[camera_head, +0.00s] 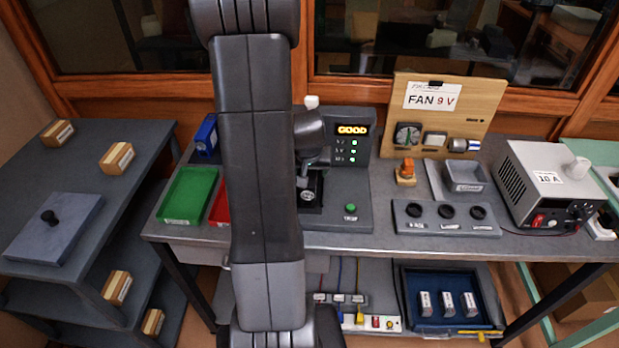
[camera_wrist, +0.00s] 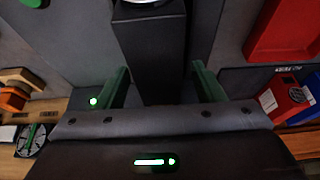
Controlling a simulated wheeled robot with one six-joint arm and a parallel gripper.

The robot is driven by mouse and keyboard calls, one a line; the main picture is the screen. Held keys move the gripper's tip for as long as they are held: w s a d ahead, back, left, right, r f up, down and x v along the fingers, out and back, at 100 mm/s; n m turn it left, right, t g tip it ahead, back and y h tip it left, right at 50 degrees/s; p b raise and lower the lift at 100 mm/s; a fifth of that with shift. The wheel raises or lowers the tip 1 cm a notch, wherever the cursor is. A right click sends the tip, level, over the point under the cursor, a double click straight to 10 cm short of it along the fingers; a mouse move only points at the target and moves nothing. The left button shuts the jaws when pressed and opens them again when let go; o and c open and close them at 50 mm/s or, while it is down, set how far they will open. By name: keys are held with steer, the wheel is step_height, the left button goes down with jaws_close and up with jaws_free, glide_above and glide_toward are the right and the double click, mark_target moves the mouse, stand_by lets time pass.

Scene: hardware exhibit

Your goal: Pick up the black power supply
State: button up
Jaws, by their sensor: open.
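A black box-shaped thing (camera_wrist: 152,45), which looks like the black power supply, lies between my gripper's fingers in the wrist view, with a pale round mark at its top edge. In the head view a black piece with a round pale mark (camera_head: 317,186) sits on the grey test station (camera_head: 350,212), partly hidden by my arm. My gripper (camera_wrist: 160,72) is open, one dark green finger on each side of the black thing. I cannot tell whether the fingers touch it. In the head view my gripper (camera_head: 307,170) is above the station, mostly hidden.
A green tray (camera_head: 186,194) and a partly hidden red tray (camera_head: 220,208) stand left of the station, with a blue box (camera_head: 206,136) behind.

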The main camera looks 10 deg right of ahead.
steer(key=c, duration=1.3)
jaws_close()
steer(key=shift+r, duration=0.25)
